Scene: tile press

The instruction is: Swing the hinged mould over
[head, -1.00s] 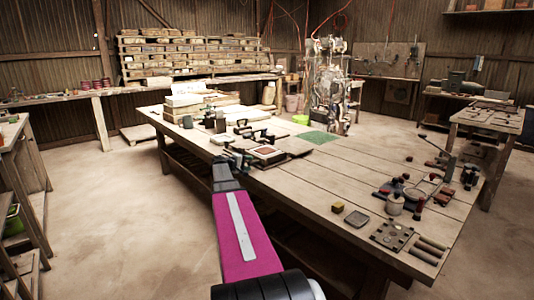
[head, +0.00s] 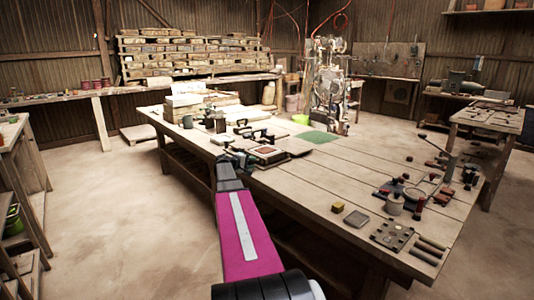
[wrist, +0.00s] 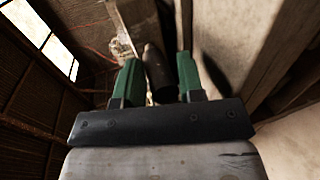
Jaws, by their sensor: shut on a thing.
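The join between the handle and the mould is hidden, and the hinge is too small to make out.
Dark-handled tools (head: 255,134) lie just behind the mould. A green mat (head: 318,137) lies to its right. A yellow block (head: 338,207) and a drilled plate (head: 390,235) sit near the front edge. The table's middle is clear.

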